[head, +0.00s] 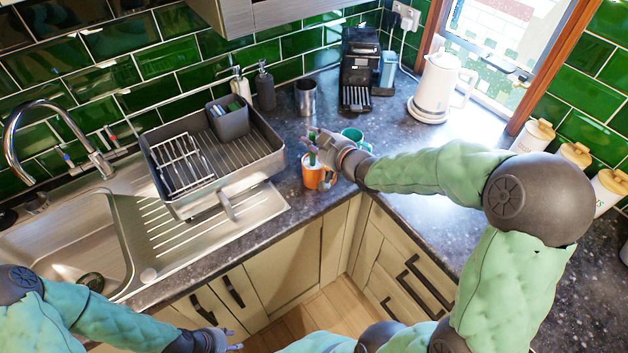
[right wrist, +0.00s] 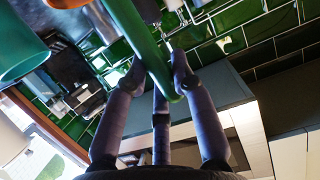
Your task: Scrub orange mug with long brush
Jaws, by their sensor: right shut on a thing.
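The orange mug (head: 314,180) stands on the dark worktop near its front edge, right of the dish rack. Its rim also shows at the top of the right wrist view (right wrist: 66,3). My right gripper (head: 314,143) is shut on the green handle of the long brush (right wrist: 140,38), just above the mug. In the head view a bit of the brush (head: 312,158) shows at the mug's mouth. The brush head is hidden, so I cannot tell whether it touches the mug's inside. My left gripper (head: 232,341) is low at the bottom, fingers apart and empty.
A green mug (head: 355,138) stands close behind my right gripper. The dish rack (head: 180,208) and sink (head: 60,245) are to the left. A steel cup (head: 305,98), coffee machine (head: 358,65) and white kettle (head: 436,88) stand farther back. Worktop right of my right forearm is partly clear.

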